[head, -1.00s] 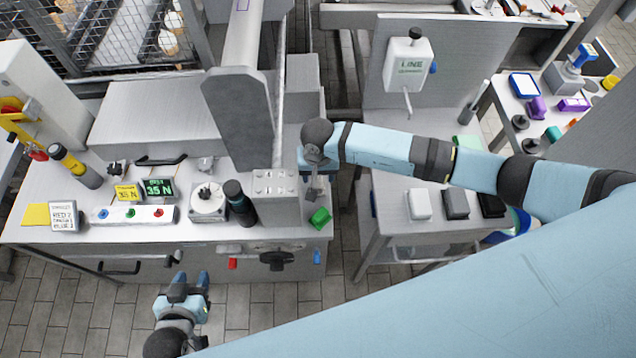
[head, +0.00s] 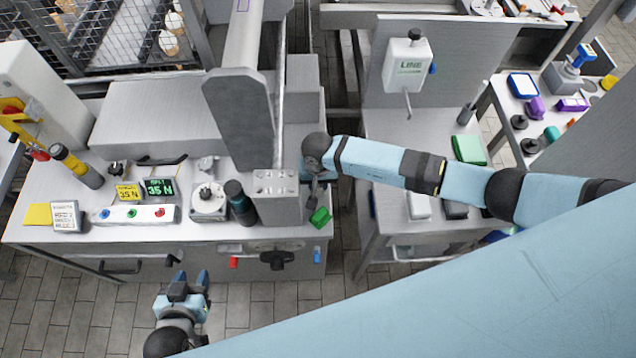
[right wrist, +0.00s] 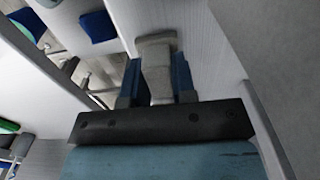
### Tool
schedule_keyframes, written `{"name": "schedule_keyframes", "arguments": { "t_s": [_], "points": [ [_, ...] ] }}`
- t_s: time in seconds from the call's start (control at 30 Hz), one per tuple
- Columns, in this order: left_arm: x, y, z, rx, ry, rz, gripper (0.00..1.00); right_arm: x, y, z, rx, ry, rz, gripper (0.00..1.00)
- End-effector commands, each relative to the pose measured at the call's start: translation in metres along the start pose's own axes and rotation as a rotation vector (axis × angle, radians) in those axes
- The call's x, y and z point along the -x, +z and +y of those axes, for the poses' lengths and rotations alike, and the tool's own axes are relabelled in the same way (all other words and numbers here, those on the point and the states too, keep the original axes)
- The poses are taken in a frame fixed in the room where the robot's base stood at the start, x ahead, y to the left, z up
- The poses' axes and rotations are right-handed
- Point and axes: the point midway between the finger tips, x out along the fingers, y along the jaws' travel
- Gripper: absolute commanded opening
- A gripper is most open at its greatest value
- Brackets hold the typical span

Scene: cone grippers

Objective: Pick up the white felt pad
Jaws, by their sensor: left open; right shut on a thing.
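A small white block-shaped pad (head: 419,208) lies on the right-hand table in the head view, partly covered by my right arm; I cannot tell if it is felt. My right gripper (head: 316,196) is well left of it, beside the steel block at the left bench's right end. In the right wrist view its blue fingers (right wrist: 154,82) are shut on a pale grey T-shaped part (right wrist: 157,55). I cannot tell whether that part is fixed. My left gripper (head: 190,280) is open and empty in front of the left bench.
A green cloth (head: 468,149) lies behind. The steel block (head: 277,197) and a green object (head: 320,217) are close to my right gripper. A floor gap separates the benches.

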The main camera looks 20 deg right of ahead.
Motion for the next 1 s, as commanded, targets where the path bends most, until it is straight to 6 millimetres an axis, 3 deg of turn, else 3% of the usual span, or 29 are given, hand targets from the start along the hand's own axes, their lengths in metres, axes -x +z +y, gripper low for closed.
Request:
{"name": "schedule_keyframes", "arguments": {
  "t_s": [0.17, 0.37, 1.0],
  "points": [
    [0.0, 0.001, 0.0, 0.0, 0.0, 0.0, 0.43, 0.003, -0.001, 0.0, 0.0, -0.001, 0.001, 0.02],
    [-0.003, 0.003, 0.0, 0.001, 0.001, 0.0, 0.43, 0.023, -0.002, 0.0, 0.001, -0.001, 0.004, 0.02],
    [-0.018, 0.021, 0.005, 0.0, 0.015, -0.001, 0.43, 0.168, -0.001, 0.0, 0.002, -0.001, 0.004, 0.02]
  ]
}}
